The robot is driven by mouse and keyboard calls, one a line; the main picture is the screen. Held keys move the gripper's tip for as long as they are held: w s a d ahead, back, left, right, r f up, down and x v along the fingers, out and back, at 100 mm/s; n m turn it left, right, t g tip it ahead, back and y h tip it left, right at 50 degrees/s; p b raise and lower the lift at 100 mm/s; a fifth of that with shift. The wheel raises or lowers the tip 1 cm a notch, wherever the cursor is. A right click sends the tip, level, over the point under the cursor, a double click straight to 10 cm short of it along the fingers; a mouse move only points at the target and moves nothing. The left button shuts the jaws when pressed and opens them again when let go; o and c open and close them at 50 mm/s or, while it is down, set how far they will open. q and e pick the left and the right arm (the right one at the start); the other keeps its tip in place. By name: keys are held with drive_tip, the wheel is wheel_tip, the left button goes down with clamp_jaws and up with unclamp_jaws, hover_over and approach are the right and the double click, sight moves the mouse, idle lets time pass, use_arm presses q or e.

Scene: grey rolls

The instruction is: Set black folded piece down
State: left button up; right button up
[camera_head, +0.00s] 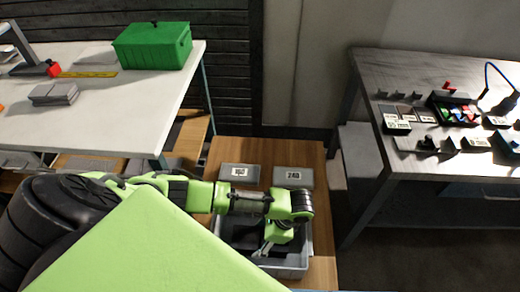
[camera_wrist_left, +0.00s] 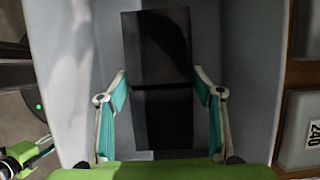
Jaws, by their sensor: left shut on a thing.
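The black folded piece (camera_wrist_left: 165,48) shows in the left wrist view as a dark rectangle with a crosswise line at its middle. My left gripper (camera_wrist_left: 162,82) has its two teal-padded fingers on either side of the piece and is shut on it. In the head view my left gripper (camera_head: 266,247) reaches down into a grey bin (camera_head: 296,268). The piece is hard to make out there against the dark inside of the bin. I cannot tell whether it touches the bin floor. Part of a green and teal gripper, likely my right one, shows at the lower left of the wrist view.
The bin stands on a wooden table (camera_head: 320,240). Two grey labelled boxes (camera_head: 240,174) (camera_head: 293,178) sit behind it. A white table (camera_head: 110,115) at left bears a green box (camera_head: 152,48) and grey folded pieces (camera_head: 54,94). A grey workbench (camera_head: 385,68) with small parts stands at right.

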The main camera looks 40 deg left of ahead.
use_arm(q)
drive_tip(key=shift+f, duration=0.3)
drive_tip(key=shift+f, duration=0.1)
drive_tip(key=o, duration=1.2)
drive_tip(key=v, duration=1.2)
drive_tip(key=shift+p, duration=0.3)
